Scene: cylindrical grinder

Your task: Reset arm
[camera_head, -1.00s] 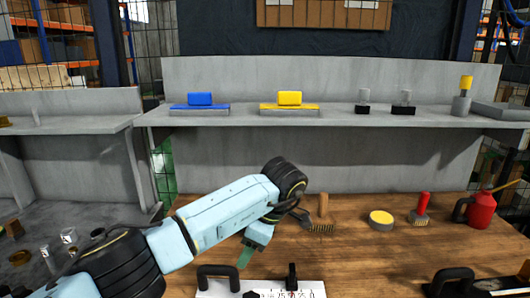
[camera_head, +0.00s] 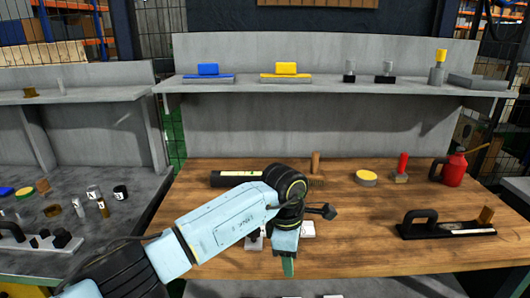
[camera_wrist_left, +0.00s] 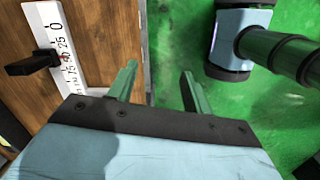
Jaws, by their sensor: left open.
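My left arm comes in from the left in the head view. Its gripper (camera_head: 288,266) points down at the front edge of the wooden bench (camera_head: 350,225). In the left wrist view the two green fingers of the left gripper (camera_wrist_left: 158,85) stand apart with nothing between them. They hang around the bench edge, with green floor (camera_wrist_left: 200,130) beyond it. My right gripper is not in view.
A white scale (camera_wrist_left: 62,40) with a black handle lies on the bench near the gripper. A black-handled tool (camera_head: 445,228), a red can (camera_head: 453,169), a yellow-topped round tin (camera_head: 366,178) and a red-handled brush (camera_head: 402,168) stand to the right. A grey shelf (camera_head: 330,85) runs behind.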

